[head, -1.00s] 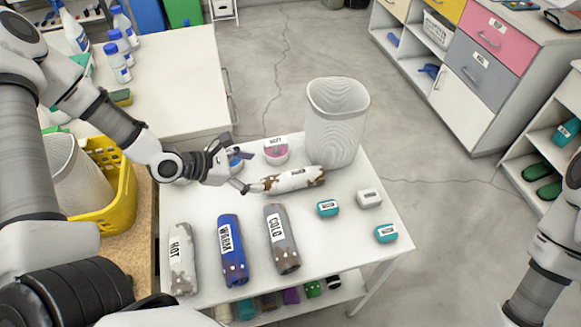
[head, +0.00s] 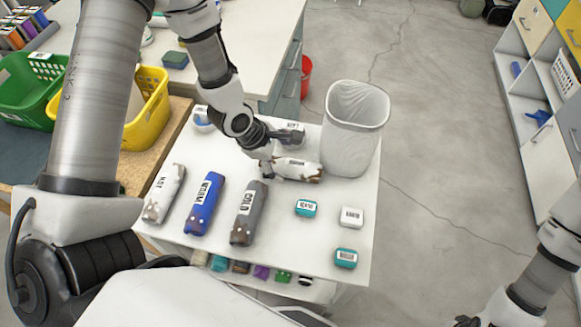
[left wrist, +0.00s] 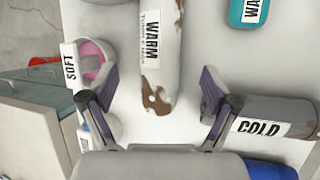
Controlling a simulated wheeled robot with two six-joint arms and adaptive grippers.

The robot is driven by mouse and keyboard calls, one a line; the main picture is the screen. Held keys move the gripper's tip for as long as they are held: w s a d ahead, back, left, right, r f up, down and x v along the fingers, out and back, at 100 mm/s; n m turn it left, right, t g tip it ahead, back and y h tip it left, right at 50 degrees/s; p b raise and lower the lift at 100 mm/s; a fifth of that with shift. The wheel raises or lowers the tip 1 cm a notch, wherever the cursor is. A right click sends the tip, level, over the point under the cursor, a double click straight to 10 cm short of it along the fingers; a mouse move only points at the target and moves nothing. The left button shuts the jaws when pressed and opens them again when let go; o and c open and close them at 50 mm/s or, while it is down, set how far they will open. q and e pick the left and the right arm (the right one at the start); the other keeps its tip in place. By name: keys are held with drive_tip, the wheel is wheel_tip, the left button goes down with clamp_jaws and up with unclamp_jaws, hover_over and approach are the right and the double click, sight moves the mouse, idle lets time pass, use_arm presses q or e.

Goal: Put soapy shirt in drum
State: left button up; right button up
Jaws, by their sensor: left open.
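A white rolled shirt with brown stains (head: 300,170) lies at the back of the white table. In the left wrist view the roll (left wrist: 160,40) has a WARM label and smaller print that I cannot read. My left gripper (head: 280,148) is over its left end, partly hiding it. In the left wrist view the gripper (left wrist: 155,88) is open, with the roll's end between its spread fingers and no contact visible. A tall white ribbed open bin (head: 352,135), possibly the drum, stands right of the roll. No roll visibly reads soapy. My right gripper (head: 473,321) is only partly visible at the bottom edge.
Rolls labelled HOT (head: 164,195), WARM (head: 204,205) and COLD (head: 248,215) lie in front. Small labelled boxes (head: 306,208) sit at the right. A pink-topped SOFT container (left wrist: 97,62) is beside the left finger. A yellow basket (head: 150,108) stands at the left.

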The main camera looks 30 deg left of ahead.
sight(290, 166)
use_arm(q)
drive_tip(key=x, duration=0.2)
drive_tip(key=d+x, duration=0.1)
drive_tip(key=x, duration=0.2)
drive_tip(key=shift+p, duration=0.4)
drive_tip(key=shift+s+a, duration=0.15)
drive_tip(key=shift+a, duration=0.1)
drive_tip(key=c, duration=1.5)
drive_tip(key=shift+o, duration=0.2)
drive_tip(key=shift+r, duration=0.1)
drive_tip(key=shift+r, duration=0.1)
